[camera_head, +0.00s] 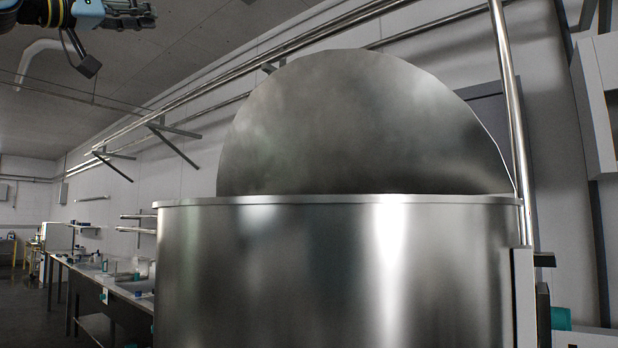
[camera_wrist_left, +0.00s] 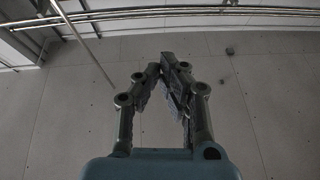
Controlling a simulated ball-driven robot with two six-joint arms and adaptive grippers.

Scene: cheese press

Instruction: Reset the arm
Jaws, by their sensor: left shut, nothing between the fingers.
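My left gripper (camera_head: 128,16) shows at the top left of the head view, high in the air with the ceiling behind it. In the left wrist view the left gripper (camera_wrist_left: 168,62) has its fingers drawn together at the tips, with nothing between them. It points toward the ceiling and upper wall, clear of any object. My right gripper is in neither view.
A large steel vat (camera_head: 300,270) fills the middle and right, its round lid (camera_head: 350,125) raised behind the rim. A vertical steel pipe (camera_head: 512,110) stands at its right. Pipes (camera_wrist_left: 200,14) cross the upper wall.

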